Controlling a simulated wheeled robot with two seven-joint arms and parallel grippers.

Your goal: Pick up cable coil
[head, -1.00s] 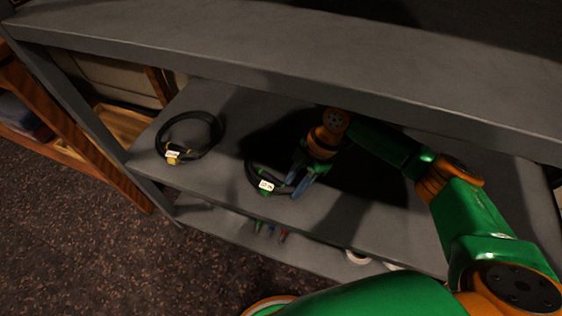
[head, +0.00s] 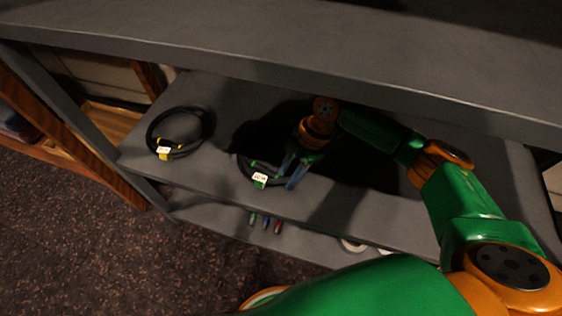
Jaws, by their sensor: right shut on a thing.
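A black cable coil with a green band and white label (head: 247,172) is at the middle shelf's front part. My right gripper (head: 291,178) is shut on this coil at its right side, with its blue-grey fingers pointing down. The gripper and its shadow hide part of the coil. I cannot tell whether the coil is clear of the shelf. A second black cable coil with a yellow band and white label (head: 209,124) lies on the shelf to the left, apart from the gripper. My left gripper is not in view.
The middle shelf (head: 225,120) sits under a thick grey top (head: 300,45), which leaves limited height. On the lower shelf are several small coloured plugs (head: 265,223) and a white roll (head: 352,245). A grey post and wooden shelving (head: 60,135) stand at the left.

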